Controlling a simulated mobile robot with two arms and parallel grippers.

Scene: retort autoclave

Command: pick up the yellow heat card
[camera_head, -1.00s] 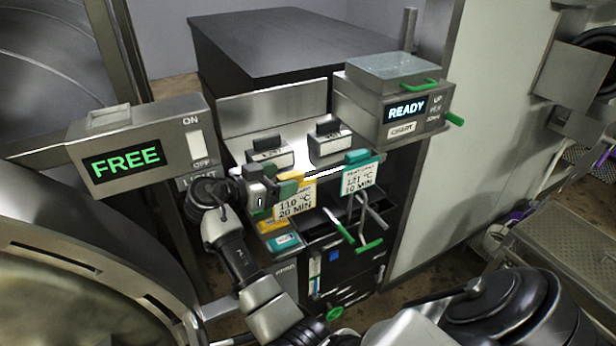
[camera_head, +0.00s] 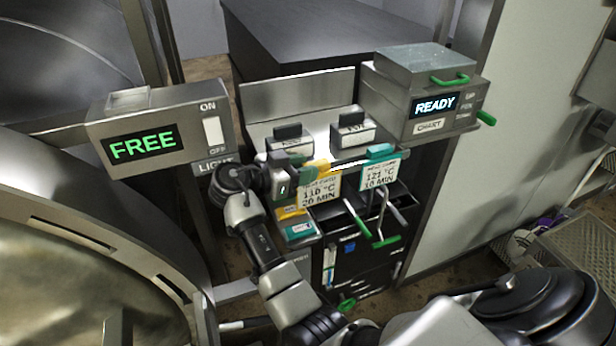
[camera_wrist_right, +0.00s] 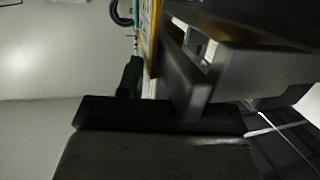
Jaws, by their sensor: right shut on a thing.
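The yellow heat card (camera_head: 320,190) is a white card with a yellow top, printed 110 °C and 20 MIN. It stands upright at the front of the metal shelf, left of a teal-topped card (camera_head: 381,174) printed 121 °C and 10 MIN. My right gripper (camera_head: 300,179) reaches it from the left and is shut on its yellow top part. The fingers hide part of that top. In the right wrist view, a yellow edge of the card (camera_wrist_right: 150,40) shows beside a dark finger. I cannot tell whether the card is clear of its support. My left gripper is out of view.
Two dark-handled blocks (camera_head: 289,140) (camera_head: 352,128) stand behind the cards. Green-tipped levers (camera_head: 386,242) hang below. The FREE panel (camera_head: 160,140) is at left, the READY chart box (camera_head: 430,100) at right. The round metal vessel (camera_head: 70,250) fills the lower left.

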